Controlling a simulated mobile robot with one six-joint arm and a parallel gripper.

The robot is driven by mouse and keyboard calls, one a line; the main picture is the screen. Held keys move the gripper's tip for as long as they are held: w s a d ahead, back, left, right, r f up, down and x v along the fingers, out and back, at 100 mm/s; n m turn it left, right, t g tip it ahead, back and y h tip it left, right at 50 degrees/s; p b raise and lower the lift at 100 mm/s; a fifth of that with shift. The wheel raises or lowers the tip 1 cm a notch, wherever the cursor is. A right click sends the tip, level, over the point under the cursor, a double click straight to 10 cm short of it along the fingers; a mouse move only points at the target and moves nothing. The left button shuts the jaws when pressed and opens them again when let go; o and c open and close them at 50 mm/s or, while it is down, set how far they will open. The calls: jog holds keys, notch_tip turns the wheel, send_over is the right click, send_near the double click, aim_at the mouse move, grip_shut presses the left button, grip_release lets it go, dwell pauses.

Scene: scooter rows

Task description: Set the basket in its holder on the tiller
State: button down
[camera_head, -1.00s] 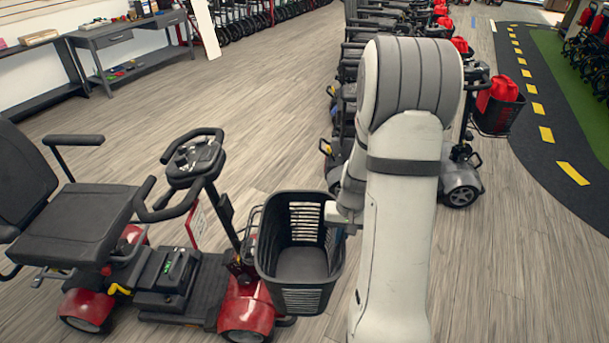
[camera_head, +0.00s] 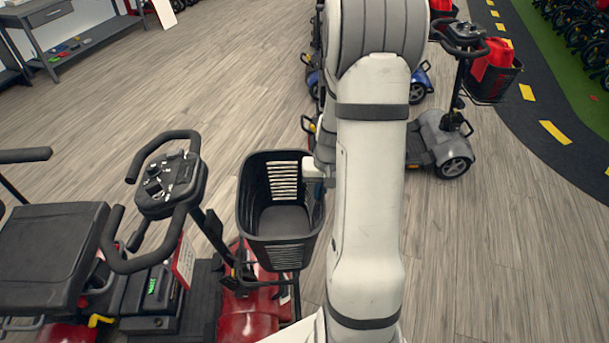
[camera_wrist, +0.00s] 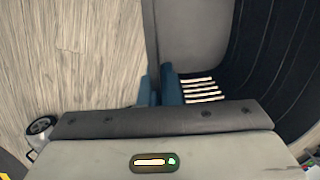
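The black basket (camera_head: 278,253), with slatted sides, is upright and in the air in the head view, to the right of the red scooter's tiller (camera_head: 172,187). My gripper (camera_head: 318,183) is at the basket's right wall. In the wrist view, its blue fingertips (camera_wrist: 159,90) are on either side of the basket wall (camera_wrist: 190,45), shut on it. Below and left of the basket, dark bracket parts (camera_head: 240,270) show on the tiller column; I take them for the holder. The basket partly covers that area, and I cannot tell whether they touch.
The red scooter's seat (camera_head: 45,250) is at the left. A grey scooter (camera_head: 440,140) with a red bag in its basket stands at the upper right. A grey workbench (camera_head: 75,40) is at the back left. The wooden floor (camera_head: 500,250) is clear at the right.

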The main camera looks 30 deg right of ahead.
jog(key=shift+w+a, duration=0.15)
jog(key=shift+w, duration=0.4)
jog(key=shift+w+a+f+b, duration=0.1)
jog(key=shift+w+a+f, duration=0.2)
jog(key=shift+a, duration=0.4)
jog(key=shift+w+a+f+b, duration=0.1)
jog(key=shift+w+a+f, duration=0.2)
jog(key=shift+a, duration=0.4)
jog(key=shift+w+a+f+b, duration=0.1)
jog(key=shift+w+a+f, duration=0.2)
jog(key=shift+a, duration=0.4)
jog(key=shift+s+f, duration=0.1)
jog(key=shift+f, duration=0.15)
jog(key=shift+a+f+b, duration=0.2)
jog(key=shift+f+b, duration=1.75)
jog(key=c, duration=1.6)
grip_release()
jog(key=shift+o, duration=0.2)
